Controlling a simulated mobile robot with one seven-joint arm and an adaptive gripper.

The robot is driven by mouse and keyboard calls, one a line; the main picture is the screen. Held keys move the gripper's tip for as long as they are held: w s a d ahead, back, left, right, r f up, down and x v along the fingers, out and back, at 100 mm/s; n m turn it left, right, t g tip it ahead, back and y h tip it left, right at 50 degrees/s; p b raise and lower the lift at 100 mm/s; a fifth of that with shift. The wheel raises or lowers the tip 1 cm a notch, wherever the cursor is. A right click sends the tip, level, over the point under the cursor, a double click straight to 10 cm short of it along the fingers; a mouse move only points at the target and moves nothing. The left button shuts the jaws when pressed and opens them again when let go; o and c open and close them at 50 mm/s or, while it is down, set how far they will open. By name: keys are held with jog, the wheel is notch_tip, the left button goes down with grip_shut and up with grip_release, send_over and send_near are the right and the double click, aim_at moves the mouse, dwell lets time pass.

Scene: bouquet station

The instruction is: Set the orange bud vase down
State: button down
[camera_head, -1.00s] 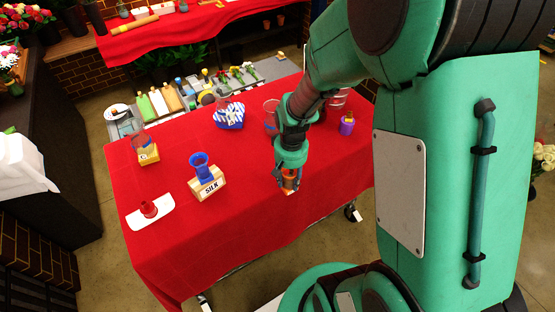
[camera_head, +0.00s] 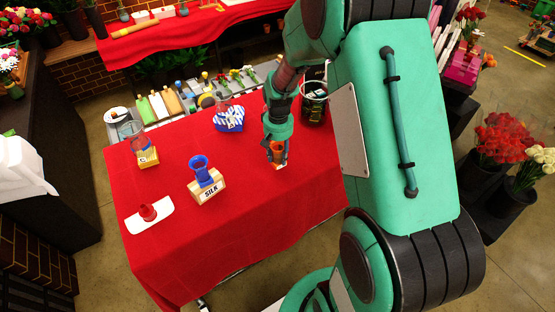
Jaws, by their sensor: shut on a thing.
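The orange bud vase (camera_head: 278,152) is between the fingers of my gripper (camera_head: 277,160), over the right part of the red-covered table (camera_head: 235,185). My gripper points down and is shut on the vase. Only part of the vase shows between the fingers. A small pale patch shows at its lower end. I cannot tell whether the vase touches the table or hangs just above it.
A blue vase (camera_head: 201,168) stands at a wooden block marked SILK (camera_head: 209,189). A red vase (camera_head: 148,212) is on a white tray (camera_head: 160,217). A glass on a yellow block (camera_head: 147,157) and a blue-striped item (camera_head: 229,120) stand further back. The front middle cloth is clear.

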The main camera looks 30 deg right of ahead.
aim_at(277, 160)
jog(key=shift+w, duration=0.2)
jog(key=shift+w+d, duration=0.15)
jog(key=shift+w, duration=0.15)
jog(key=shift+f, duration=1.75)
jog(key=shift+f+b, duration=0.1)
jog(key=shift+b, duration=0.2)
jog(key=c, duration=1.2)
grip_release()
notch_tip(277, 160, up, 12)
jog(key=shift+r+p, duration=0.1)
jog(key=shift+p, duration=0.55)
